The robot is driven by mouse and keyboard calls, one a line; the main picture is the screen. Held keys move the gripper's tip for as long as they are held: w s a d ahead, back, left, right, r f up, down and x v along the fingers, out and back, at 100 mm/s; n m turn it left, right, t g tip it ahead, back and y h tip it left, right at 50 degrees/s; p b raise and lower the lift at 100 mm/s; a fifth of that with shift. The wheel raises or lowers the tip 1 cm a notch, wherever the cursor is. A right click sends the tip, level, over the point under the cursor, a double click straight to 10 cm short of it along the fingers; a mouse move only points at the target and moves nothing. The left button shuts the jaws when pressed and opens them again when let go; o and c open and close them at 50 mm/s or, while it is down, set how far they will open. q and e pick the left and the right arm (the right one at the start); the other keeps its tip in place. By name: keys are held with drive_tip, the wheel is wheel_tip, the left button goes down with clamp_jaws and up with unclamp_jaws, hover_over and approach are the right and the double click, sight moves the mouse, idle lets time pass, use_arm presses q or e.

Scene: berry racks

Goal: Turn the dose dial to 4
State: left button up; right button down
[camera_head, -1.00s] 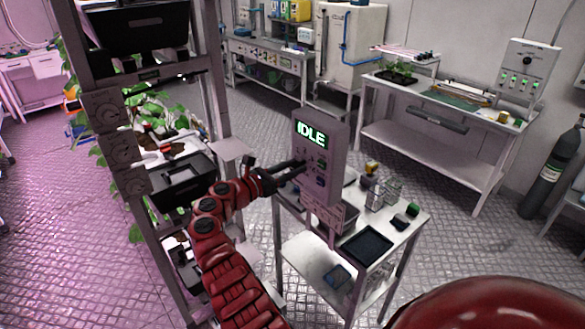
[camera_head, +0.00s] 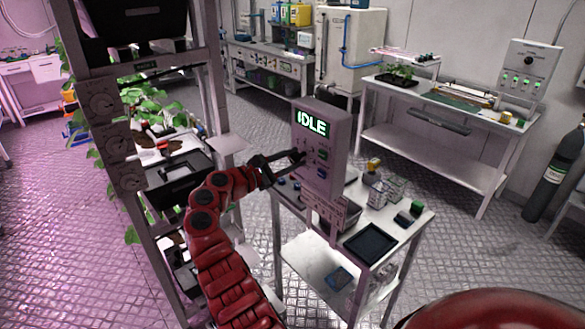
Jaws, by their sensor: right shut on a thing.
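The grey control box (camera_head: 319,150) stands upright at the cart's back edge, with a lit green screen (camera_head: 312,122) reading "IDLE". Green and blue buttons sit on the right of its face. My right gripper (camera_head: 298,157) comes in from the left and is shut at the left part of this face, below the screen. It is shut on the small dose dial there, which its fingers mostly hide. I cannot read the dial's pointer or numbers. My left gripper is not in view.
The cart's top (camera_head: 396,232) carries a black tray (camera_head: 370,241), a wire rack (camera_head: 389,190) and small items. A plant rack (camera_head: 218,95) stands close on the left of my arm. A white bench (camera_head: 440,135) and a gas cylinder (camera_head: 553,172) stand at right, with open floor before them.

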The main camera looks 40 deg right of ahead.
drive_tip(key=m+b, duration=0.6)
drive_tip(key=shift+f, duration=0.25)
drive_tip(key=shift+m+b, duration=0.9)
drive_tip(key=shift+m, duration=0.2)
drive_tip(key=m+b, duration=0.3)
drive_tip(key=m, duration=0.1)
drive_tip(key=shift+m+b, duration=0.3)
drive_tip(key=shift+b, duration=0.05)
drive_tip(key=m+b, duration=0.2)
drive_tip(key=m, duration=0.1)
drive_tip(key=shift+m+b, duration=0.3)
drive_tip(key=shift+b, duration=0.05)
drive_tip(key=m+b, duration=0.2)
drive_tip(key=m, duration=0.2)
drive_tip(key=shift+b, duration=0.35)
drive_tip(key=m+b, duration=0.1)
drive_tip(key=m, duration=0.3)
drive_tip(key=shift+b, duration=0.35)
drive_tip(key=m+b, duration=0.1)
drive_tip(key=m, duration=0.3)
drive_tip(key=shift+m+b, duration=0.3)
drive_tip(key=shift+r+m+b, duration=0.1)
drive_tip(key=shift+m+b, duration=0.4)
drive_tip(key=shift+m, duration=1.4)
